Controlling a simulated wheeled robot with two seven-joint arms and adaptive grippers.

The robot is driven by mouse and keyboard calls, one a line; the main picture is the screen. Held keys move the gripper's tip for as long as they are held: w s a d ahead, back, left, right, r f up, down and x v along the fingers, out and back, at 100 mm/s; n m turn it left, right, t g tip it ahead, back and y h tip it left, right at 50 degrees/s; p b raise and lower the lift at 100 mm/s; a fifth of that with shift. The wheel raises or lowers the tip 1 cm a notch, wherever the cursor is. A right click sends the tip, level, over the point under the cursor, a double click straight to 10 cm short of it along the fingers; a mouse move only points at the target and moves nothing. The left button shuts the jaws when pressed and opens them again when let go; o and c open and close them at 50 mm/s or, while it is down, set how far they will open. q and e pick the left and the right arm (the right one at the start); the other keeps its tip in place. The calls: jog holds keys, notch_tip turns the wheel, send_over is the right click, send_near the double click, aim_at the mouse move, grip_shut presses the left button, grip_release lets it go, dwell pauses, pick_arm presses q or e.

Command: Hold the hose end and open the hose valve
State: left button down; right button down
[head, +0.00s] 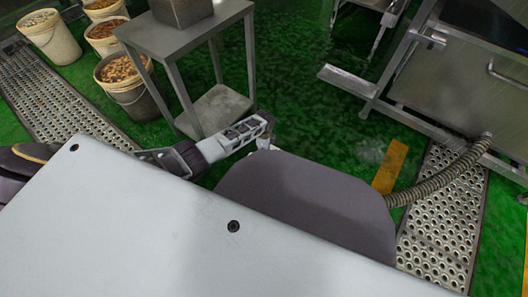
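A ribbed beige hose (447,178) leaves a fitting (486,137) on the steel machine at the right. It curves down and left over the perforated walkway, then passes behind my own body. Its free end is hidden, and I cannot make out a valve. My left arm reaches in from the left, and its gripper (264,141) is near the middle, beside the steel table and well left of the hose. My body partly covers this gripper, so its fingers cannot be judged. My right gripper is not in view.
A steel table (184,38) with a lower shelf stands near my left arm. Several filled buckets (123,84) are at the upper left. The steel machine (470,75) and its frame fill the upper right. Green floor (290,90) between table and machine is clear.

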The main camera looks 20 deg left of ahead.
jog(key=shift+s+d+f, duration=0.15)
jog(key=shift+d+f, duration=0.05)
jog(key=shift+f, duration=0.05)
pick_arm(q)
jog(key=shift+w+d+m, duration=0.15)
jog(key=shift+w+m, duration=0.8)
jog(key=shift+m, duration=0.65)
jog(key=shift+w+d+m, duration=0.1)
jog(key=shift+w+m, duration=0.8)
jog(key=shift+m, duration=0.7)
jog(key=c, duration=1.3)
grip_release()
jog(key=shift+w, duration=0.1)
jog(key=shift+r, duration=0.25)
jog(key=shift+r, duration=5.75)
